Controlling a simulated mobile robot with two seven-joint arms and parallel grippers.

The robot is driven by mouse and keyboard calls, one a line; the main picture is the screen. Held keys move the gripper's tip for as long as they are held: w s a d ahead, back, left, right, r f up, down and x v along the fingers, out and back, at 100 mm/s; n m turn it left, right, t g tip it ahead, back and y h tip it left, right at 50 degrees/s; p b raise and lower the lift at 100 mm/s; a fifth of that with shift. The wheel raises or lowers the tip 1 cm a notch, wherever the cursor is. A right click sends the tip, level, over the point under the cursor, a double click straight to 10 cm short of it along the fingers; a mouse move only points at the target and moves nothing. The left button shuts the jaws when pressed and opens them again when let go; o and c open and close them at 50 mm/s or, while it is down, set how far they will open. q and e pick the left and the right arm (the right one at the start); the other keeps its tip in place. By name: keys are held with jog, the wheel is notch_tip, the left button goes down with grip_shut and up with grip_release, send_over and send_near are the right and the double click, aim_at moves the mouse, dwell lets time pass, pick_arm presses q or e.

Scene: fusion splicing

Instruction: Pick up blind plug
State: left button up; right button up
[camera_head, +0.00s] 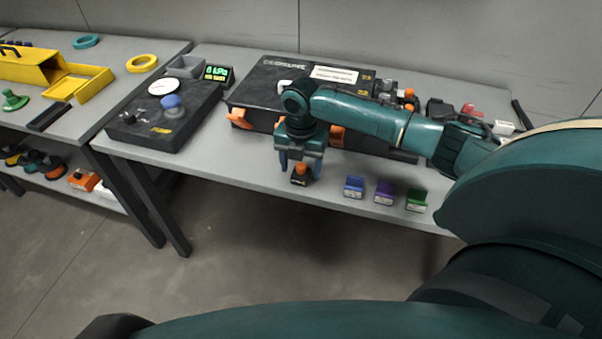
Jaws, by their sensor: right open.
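A small dark block with an orange top (300,175) sits near the front edge of the grey table (215,165); it seems to be the blind plug, though no label on it can be read. My right gripper (301,164) points down right over it. Its fingers are open, one on each side of the orange top, and I see no grip on it. The fingers hide part of the block. My left gripper is not in view.
Blue (353,187), purple (384,192) and green (416,200) blocks stand in a row to the right along the front edge. A large black case (262,90) with orange latches lies behind the gripper. A black gauge unit (150,125) stands at the left.

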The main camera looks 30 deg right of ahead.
jog(key=shift+f, duration=0.85)
jog(key=shift+c, duration=0.2)
jog(key=c, duration=1.1)
